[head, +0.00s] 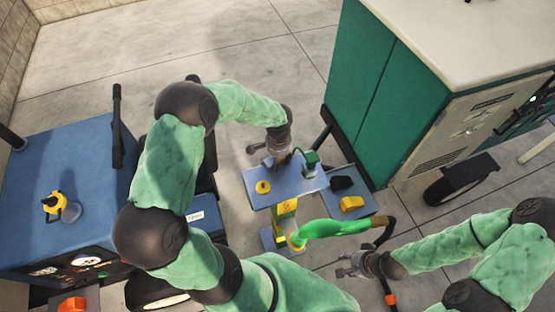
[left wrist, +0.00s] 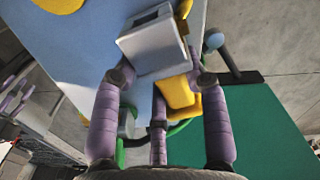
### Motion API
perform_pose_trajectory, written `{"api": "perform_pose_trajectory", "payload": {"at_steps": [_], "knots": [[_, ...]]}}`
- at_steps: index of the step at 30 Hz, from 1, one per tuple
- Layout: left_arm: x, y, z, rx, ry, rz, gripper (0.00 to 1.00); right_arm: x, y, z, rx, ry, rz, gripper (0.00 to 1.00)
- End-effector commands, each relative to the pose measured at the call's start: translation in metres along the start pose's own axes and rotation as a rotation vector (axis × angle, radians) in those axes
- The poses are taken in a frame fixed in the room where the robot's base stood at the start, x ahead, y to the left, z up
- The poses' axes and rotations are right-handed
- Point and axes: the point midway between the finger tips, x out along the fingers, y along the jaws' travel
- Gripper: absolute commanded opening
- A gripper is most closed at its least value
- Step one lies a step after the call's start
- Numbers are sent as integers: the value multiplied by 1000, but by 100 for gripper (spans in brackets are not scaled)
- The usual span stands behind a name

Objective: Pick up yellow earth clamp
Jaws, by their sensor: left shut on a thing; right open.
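My left gripper (head: 283,158) is at the far edge of a small blue stand top (head: 295,188). In the left wrist view, its purple fingers (left wrist: 160,85) close around a yellow block-like piece, which I take as the yellow earth clamp (left wrist: 178,92). A pale grey box-shaped piece (left wrist: 150,42) sits at the fingertips, touching or very near the clamp. A green cable shows beside the clamp. In the head view the gripper hides the clamp. My right gripper (head: 350,266) is open, low, right of the stand.
A yellow round piece (head: 263,187) lies on the stand top. A lower blue shelf (head: 367,213) holds a black and a yellow item (head: 352,203). A bright green nozzle (head: 330,229) with a hose is in front. A blue cart (head: 95,150) stands left, a green cabinet (head: 375,95) right.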

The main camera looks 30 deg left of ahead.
Motion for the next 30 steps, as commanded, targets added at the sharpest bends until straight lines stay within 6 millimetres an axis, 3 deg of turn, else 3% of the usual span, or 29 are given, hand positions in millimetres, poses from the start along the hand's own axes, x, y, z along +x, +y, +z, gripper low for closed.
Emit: {"api": "perform_pose_trajectory", "payload": {"at_steps": [8, 15, 24, 30], "knots": [[-7, -1, -1, 0, 2, -2, 3, -1, 0, 0, 0, 0, 0, 44], [-38, 1, 1, 1, 4, -2, 3, -5, -2, 0, 0, 0, 0, 44], [-98, 35, 43, 2, 4, -2, 3, -13, -4, 0, 0, 0, 0, 44], [-113, 61, 76, 1, 3, -2, 2, -14, -5, 0, 0, 0, 0, 44]]}}
